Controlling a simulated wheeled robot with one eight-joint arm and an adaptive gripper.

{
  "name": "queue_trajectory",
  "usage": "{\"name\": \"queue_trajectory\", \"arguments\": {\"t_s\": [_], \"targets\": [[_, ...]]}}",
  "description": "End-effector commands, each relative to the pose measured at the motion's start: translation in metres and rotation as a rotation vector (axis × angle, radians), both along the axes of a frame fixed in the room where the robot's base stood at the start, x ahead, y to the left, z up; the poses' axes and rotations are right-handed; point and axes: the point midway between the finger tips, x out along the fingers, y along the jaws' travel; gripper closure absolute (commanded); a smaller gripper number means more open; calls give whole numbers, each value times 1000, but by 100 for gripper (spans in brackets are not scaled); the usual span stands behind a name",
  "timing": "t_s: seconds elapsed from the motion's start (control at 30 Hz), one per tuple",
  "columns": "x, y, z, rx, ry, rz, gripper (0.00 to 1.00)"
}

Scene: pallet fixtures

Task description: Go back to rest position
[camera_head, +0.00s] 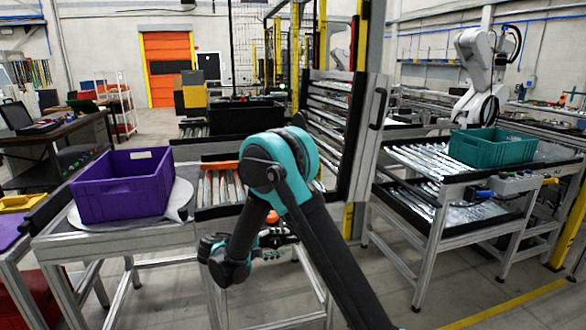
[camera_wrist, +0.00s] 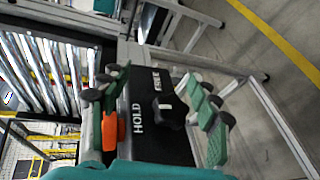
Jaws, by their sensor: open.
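My gripper (camera_head: 275,238) hangs low in front of the conveyor tables in the head view, at the end of my bent arm. It is small and partly hidden by my own arm there. In the wrist view my gripper (camera_wrist: 160,100) shows its green fingers wide apart. A black box marked HOLD (camera_wrist: 150,115), with a knob and an orange part at its left side, shows between the fingers. I cannot tell whether the fingers touch it. No object is visibly gripped.
A purple crate (camera_head: 123,184) sits on a round plate on the left table. A teal crate (camera_head: 492,146) sits on the right roller conveyor (camera_head: 430,160). A metal post (camera_head: 368,140) stands between the tables. Open floor (camera_head: 405,295) with a yellow line lies at the lower right.

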Motion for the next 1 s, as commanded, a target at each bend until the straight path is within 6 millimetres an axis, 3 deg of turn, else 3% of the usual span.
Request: {"name": "queue_trajectory", "arguments": {"t_s": [0.03,0.27,0.5,0.7,1.0], "targets": [[1,-24,5,36,28,-17,38],[-14,-110,12,237,142,-71,38],[-57,-182,11,478,207,-132,38],[-107,-223,4,694,218,-188,38],[-188,-250,-11,1029,156,-275,38]]}}
